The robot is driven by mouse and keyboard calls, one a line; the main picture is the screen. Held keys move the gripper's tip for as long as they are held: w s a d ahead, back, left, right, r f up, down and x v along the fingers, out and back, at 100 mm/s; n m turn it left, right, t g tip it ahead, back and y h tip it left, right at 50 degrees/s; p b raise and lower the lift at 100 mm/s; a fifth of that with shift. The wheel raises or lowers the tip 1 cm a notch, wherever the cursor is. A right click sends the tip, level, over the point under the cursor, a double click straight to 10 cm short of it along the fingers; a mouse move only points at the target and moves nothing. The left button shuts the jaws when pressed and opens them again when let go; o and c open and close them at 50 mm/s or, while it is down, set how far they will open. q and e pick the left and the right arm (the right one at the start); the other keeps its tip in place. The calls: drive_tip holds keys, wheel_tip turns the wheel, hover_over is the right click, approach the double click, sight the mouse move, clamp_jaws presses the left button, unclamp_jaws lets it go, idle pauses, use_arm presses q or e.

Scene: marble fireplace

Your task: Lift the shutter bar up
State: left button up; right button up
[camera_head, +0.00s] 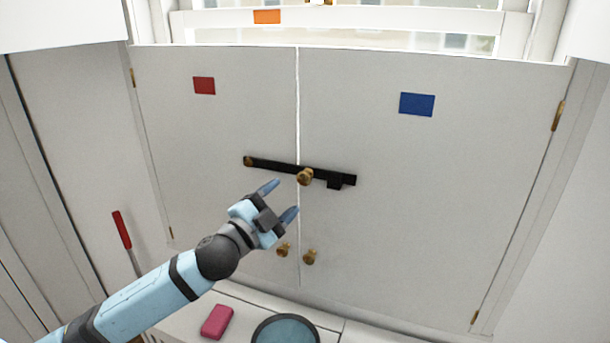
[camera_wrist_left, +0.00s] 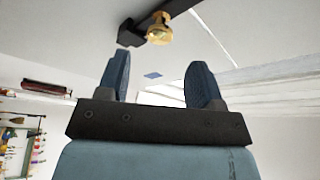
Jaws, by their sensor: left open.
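The black shutter bar (camera_head: 277,166) lies nearly level across the seam of two closed white shutters (camera_head: 220,130). It has a brass pivot at its left end and a brass knob (camera_head: 305,177) near its middle, with a black catch (camera_head: 336,182) towards its right end. My left gripper (camera_head: 282,200) is open and empty, just below and left of the knob. In the left wrist view the bar (camera_wrist_left: 172,8) and knob (camera_wrist_left: 159,31) show beyond the two open fingers (camera_wrist_left: 160,82), apart from them. My right gripper is not in view.
Two small brass knobs (camera_head: 310,257) sit lower on the shutters. A pink block (camera_head: 217,321) and a round blue-grey dish (camera_head: 285,331) are on the white ledge below. Red (camera_head: 204,86) and blue (camera_head: 416,104) patches mark the shutters. A red-handled tool (camera_head: 122,230) stands at left.

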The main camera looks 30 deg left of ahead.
sight(302, 181)
use_arm(q)
drive_tip(key=p+x, duration=0.1)
drive_tip(key=x, duration=0.5)
drive_tip(key=shift+w+r, duration=0.15)
drive_tip(key=shift+w, duration=0.2)
drive_tip(key=shift+w+d+p, duration=0.1)
drive_tip(key=shift+w+p, duration=0.2)
drive_tip(key=shift+w, duration=0.1)
